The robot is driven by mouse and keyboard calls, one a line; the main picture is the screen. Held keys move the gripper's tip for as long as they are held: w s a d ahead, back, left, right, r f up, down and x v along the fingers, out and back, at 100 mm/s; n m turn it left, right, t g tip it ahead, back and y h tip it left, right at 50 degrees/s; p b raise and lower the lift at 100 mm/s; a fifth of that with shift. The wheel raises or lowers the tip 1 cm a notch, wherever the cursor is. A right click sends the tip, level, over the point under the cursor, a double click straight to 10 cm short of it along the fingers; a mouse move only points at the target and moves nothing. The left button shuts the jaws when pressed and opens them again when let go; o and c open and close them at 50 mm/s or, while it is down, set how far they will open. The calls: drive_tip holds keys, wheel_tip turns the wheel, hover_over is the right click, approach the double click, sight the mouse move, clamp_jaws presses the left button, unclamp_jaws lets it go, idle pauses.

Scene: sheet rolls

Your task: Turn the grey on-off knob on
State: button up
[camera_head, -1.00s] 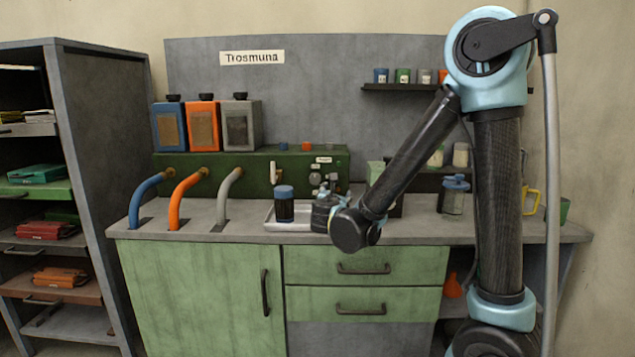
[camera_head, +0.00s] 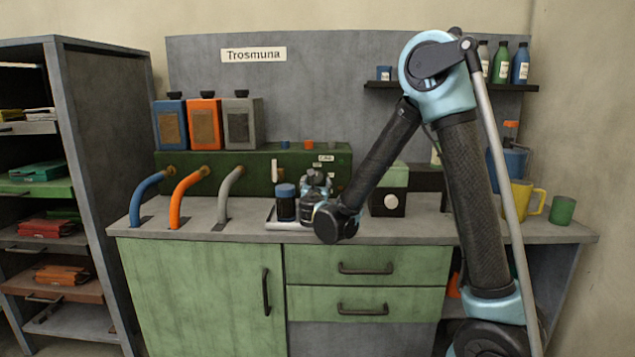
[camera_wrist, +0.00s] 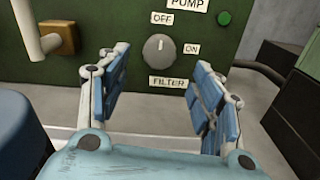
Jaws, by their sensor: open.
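The grey on-off knob (camera_wrist: 159,49) is round and sits on the dark green panel, between the OFF label (camera_wrist: 162,18), the ON label (camera_wrist: 192,48) and the FILTER label (camera_wrist: 168,82) in the wrist view. A light mark on it points up, slightly left, toward OFF. My gripper (camera_wrist: 157,100) is open and empty, its blue-padded fingers spread to the left and right below the knob in that view, apart from it. In the head view my gripper (camera_head: 316,180) is in front of the green panel (camera_head: 225,175) and hides the knob.
A blue-capped dark jar (camera_head: 286,206) stands on a tray left of my gripper; it shows at the wrist view's left edge (camera_wrist: 22,140). A black box with a green top (camera_head: 388,193) stands to the right. A pale lever (camera_wrist: 36,40) projects from the panel.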

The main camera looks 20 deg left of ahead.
sight(317, 178)
drive_tip(key=x, duration=0.7)
drive_tip(key=shift+w+a, duration=0.15)
drive_tip(key=shift+w, duration=0.25)
drive_tip(key=shift+c, duration=0.4)
drive_tip(key=c, duration=1)
